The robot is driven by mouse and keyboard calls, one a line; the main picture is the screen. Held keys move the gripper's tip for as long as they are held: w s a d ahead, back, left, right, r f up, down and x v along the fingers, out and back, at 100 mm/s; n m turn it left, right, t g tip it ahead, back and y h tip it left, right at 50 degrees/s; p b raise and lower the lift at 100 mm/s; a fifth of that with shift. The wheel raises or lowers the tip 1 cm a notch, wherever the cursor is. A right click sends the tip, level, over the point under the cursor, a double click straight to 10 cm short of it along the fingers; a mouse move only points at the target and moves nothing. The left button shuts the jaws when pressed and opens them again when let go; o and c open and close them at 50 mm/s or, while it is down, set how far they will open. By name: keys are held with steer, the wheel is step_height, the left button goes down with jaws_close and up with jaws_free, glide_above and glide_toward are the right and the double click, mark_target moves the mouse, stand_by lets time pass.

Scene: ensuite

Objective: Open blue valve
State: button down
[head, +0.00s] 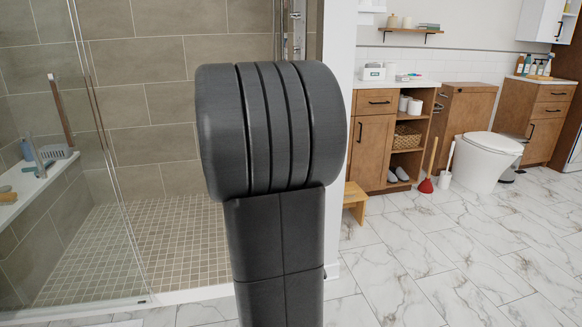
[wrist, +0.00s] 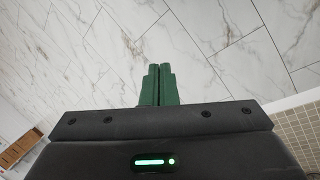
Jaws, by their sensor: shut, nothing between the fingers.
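No blue valve shows clearly in either view. My gripper (wrist: 158,72) is in the wrist view, its green fingers shut together with nothing between them, above the marble-look floor. My dark arm blocks the middle of the head view and hides part of the shower wall behind it. A chrome shower fixture (head: 297,30) shows partly at the top, just right of my arm; no blue part can be made out on it.
A tiled shower (head: 140,100) with a glass panel is at left, with a ledge (head: 38,185) holding small items. Wooden cabinets (head: 372,135), a red plunger (head: 426,185), a white toilet (head: 485,160) and a small wooden stool (head: 355,197) stand right. The marble-look floor (head: 450,260) at front right is clear.

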steer(key=w+a+m+t+h+p, duration=0.1)
steer(key=w+a+m, duration=0.4)
steer(key=w+a, duration=0.7)
steer(key=w+h+p, duration=0.1)
steer(key=h, duration=0.1)
steer(key=shift+w+f+h, duration=0.25)
steer(key=shift+w+h, duration=0.05)
steer(key=shift+h, duration=0.1)
